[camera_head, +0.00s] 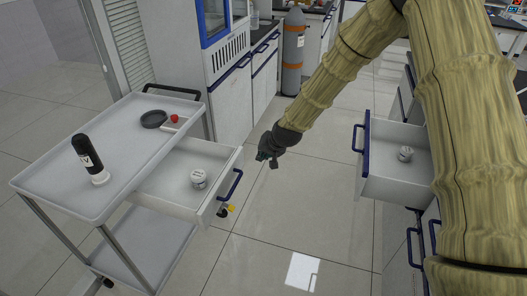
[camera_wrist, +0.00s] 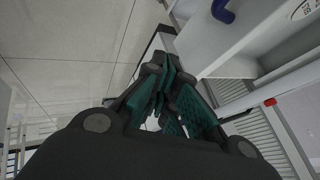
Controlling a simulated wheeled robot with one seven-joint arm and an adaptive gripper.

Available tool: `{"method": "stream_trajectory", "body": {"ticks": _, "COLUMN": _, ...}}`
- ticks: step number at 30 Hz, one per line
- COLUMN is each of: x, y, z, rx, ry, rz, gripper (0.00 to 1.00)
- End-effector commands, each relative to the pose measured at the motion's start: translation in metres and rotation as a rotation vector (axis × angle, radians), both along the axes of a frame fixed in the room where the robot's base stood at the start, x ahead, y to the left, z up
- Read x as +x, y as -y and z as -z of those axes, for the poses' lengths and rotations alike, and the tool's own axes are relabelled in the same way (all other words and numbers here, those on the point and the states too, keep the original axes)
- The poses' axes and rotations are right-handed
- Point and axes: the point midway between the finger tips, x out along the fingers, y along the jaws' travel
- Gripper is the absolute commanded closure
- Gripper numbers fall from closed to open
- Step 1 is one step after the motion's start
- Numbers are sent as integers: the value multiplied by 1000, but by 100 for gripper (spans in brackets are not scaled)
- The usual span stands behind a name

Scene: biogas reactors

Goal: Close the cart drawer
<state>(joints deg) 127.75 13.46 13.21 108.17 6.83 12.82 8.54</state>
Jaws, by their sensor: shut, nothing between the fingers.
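The cart (camera_head: 75,204) stands at the left in the head view, with a white top tray and a lower shelf. Its drawer (camera_head: 226,190) is pulled out to the right, with a blue handle (camera_head: 230,185) on its front. A small white round jar (camera_head: 199,178) sits inside the drawer. My gripper (camera_head: 268,161) is shut and empty, in the air to the right of the drawer's far corner and apart from it. In the wrist view my gripper (camera_wrist: 158,68) shows green finger pads meeting at the tips, and part of the blue handle (camera_wrist: 222,11) shows at the top.
A black bottle (camera_head: 88,153), a dark dish (camera_head: 154,119) and a red-topped item (camera_head: 174,119) are on the cart top. Another open drawer (camera_head: 393,188) with a blue handle is at the right. A gas cylinder (camera_head: 293,55) stands behind.

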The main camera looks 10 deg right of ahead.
Motion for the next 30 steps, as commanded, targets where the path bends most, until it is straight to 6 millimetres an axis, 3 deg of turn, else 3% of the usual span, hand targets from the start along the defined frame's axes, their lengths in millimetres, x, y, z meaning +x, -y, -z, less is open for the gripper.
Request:
{"method": "stream_trajectory", "body": {"ticks": 13, "x": 32, "y": -13, "z": 46, "rx": 0, "ry": -2, "rz": 1, "gripper": 100}}
{"method": "stream_trajectory", "body": {"ticks": 21, "x": 47, "y": -39, "z": 44, "rx": -1, "ry": -1, "rz": 0, "gripper": 100}}
{"method": "stream_trajectory", "body": {"ticks": 30, "x": 52, "y": -47, "z": 45, "rx": 0, "ry": 0, "rz": 0, "gripper": 100}}
